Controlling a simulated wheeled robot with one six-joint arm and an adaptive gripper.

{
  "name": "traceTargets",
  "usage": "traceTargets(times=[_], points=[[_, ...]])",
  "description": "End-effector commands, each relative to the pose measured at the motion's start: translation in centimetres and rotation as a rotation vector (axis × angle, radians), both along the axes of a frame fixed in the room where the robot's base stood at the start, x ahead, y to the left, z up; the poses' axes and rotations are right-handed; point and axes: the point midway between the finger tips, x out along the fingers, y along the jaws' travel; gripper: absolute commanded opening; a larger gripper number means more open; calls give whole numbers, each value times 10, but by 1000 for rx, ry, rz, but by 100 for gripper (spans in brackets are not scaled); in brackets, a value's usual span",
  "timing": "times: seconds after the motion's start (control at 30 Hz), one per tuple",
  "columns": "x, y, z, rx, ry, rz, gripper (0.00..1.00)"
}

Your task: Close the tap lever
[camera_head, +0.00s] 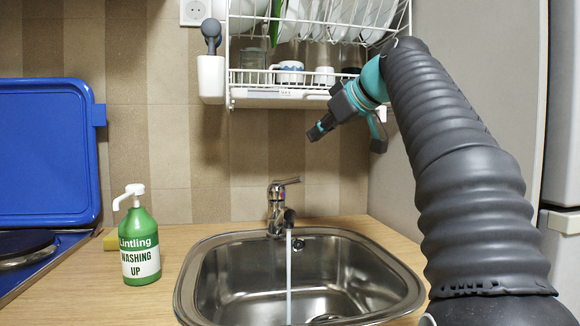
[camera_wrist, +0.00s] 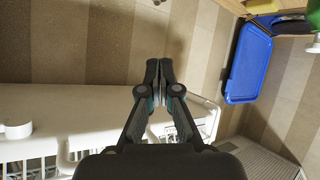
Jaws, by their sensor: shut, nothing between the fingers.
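The tap (camera_head: 277,205) stands behind the sink, with its lever (camera_head: 287,181) on top pointing right and tilted slightly up. A stream of water (camera_head: 289,275) runs from the spout into the steel sink (camera_head: 235,248). My gripper (camera_head: 315,134) is up and to the right of the tap, below the dish rack and apart from the lever. In the wrist view my gripper (camera_wrist: 158,65) shows with its fingers together and nothing between them. I cannot make out the lever clearly in the wrist view.
A white dish rack (camera_head: 280,97) with plates and cups hangs above. A green soap bottle (camera_head: 139,245) stands left of the sink. The raised blue hob lid (camera_head: 45,150) is at the far left, and also shows in the wrist view (camera_wrist: 252,65). Open air lies between gripper and tap.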

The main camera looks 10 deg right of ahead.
Motion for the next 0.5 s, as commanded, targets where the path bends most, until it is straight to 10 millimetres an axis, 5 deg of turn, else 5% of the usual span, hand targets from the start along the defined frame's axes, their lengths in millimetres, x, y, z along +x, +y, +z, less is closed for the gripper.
traceTargets(times=[0.27, 0.5], points=[[14, 11, -9, 1, 1, 7, 0], [48, 29, -30, 1, 2, 9, 0]])
